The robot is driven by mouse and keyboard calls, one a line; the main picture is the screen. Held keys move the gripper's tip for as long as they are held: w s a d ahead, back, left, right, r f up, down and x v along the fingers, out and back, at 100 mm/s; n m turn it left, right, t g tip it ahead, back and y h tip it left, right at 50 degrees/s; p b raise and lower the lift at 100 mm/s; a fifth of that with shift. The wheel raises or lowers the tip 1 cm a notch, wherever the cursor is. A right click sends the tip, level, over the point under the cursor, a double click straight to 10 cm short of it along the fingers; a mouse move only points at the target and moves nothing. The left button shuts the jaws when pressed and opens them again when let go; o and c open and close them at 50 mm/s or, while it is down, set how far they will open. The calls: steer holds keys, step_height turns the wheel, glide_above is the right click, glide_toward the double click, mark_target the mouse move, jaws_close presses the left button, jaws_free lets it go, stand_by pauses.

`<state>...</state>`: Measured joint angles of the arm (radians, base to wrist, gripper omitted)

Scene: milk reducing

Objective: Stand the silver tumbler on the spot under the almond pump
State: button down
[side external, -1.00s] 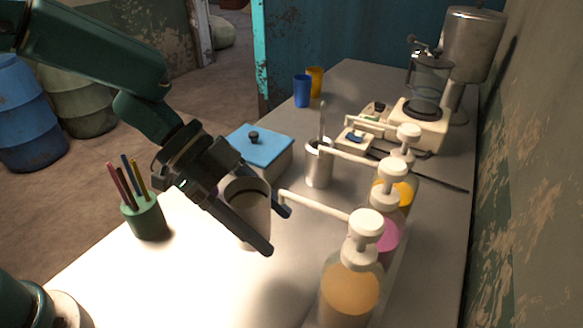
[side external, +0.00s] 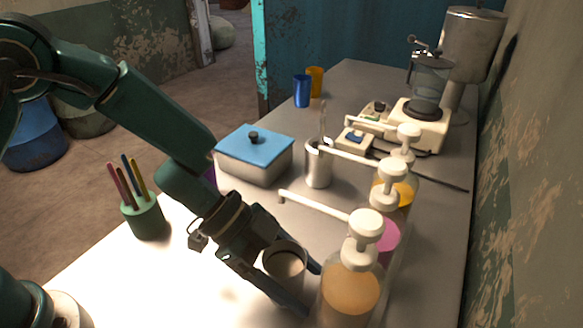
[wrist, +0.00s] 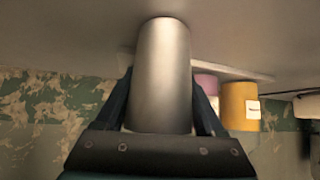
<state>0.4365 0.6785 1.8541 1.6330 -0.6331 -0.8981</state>
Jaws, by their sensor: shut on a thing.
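My gripper (side external: 303,287) is shut around the silver tumbler (side external: 284,262), one finger on each side. The tumbler is upright, with its open mouth up. It is beside the nearest pump bottle (side external: 350,290), on its left, nearer the camera than that pump's spout tip (side external: 284,196). The wrist view shows the tumbler (wrist: 162,75) large between the two fingers. Whether its base touches the counter I cannot tell. Three pump bottles stand in a row: tan nearest, then pink (side external: 386,240), then yellow-orange (side external: 404,189). I cannot read which is almond.
A metal cup with utensils (side external: 318,164) stands under the middle spout. A blue-lidded box (side external: 254,157) and a green pen holder (side external: 145,217) are to the left. A blender (side external: 420,115) and blue (side external: 302,91) and yellow cups (side external: 315,80) stand farther back. The front-left counter is clear.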

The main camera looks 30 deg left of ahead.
steer(key=shift+f, duration=0.1)
jaws_free()
